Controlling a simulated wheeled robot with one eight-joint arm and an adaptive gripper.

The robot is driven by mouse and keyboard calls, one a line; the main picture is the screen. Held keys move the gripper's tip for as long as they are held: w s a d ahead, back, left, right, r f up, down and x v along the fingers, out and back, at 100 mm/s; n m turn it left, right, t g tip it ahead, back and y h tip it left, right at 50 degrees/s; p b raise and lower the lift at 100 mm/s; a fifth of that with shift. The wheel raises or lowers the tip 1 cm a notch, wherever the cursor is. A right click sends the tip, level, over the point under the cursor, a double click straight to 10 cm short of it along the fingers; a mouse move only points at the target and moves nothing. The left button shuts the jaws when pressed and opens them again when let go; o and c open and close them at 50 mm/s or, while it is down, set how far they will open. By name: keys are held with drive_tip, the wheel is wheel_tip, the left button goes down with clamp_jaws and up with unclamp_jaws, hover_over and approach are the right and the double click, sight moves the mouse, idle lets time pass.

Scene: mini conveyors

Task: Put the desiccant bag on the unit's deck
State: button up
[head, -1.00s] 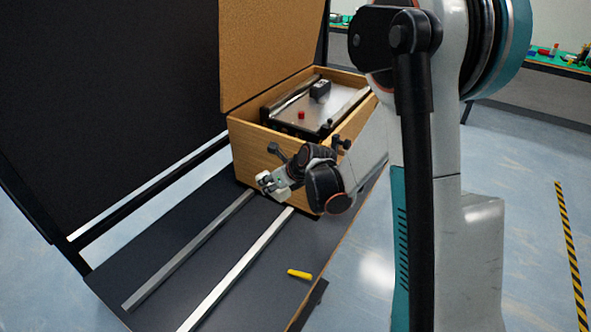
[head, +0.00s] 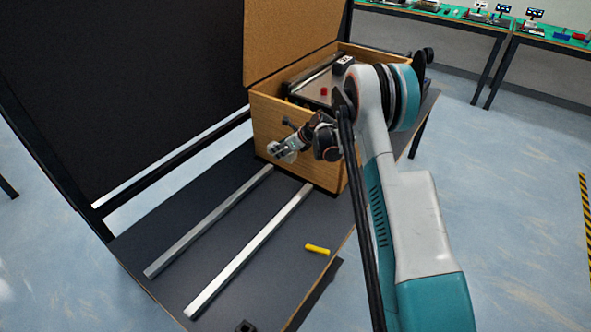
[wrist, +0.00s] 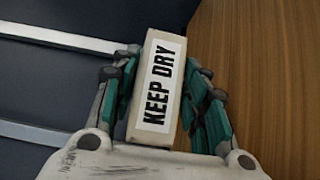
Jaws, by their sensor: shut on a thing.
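The desiccant bag (wrist: 157,90) is a pale block with a white "KEEP DRY" label. In the wrist view it stands between the green-sided fingers of my gripper (wrist: 160,95), which is shut on it. In the head view my gripper (head: 284,150) is outside the open wooden crate, close to its front wall and above the table. The bag is too small there to tell apart clearly. The unit (head: 313,88) sits inside the crate, with a grey metal deck. My arm hides the right part of the crate and unit.
The crate (head: 270,128) has its lid (head: 290,35) raised at the back left. A red piece (head: 323,91) and a dark block (head: 343,65) are on the unit. Two metal rails (head: 215,220) and a yellow object (head: 317,249) lie on the dark table (head: 170,215).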

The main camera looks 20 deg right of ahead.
wheel_tip(320, 180, down, 16)
drive_tip(key=b, duration=0.5)
drive_tip(key=shift+f, duration=0.15)
drive_tip(key=o, duration=1.2)
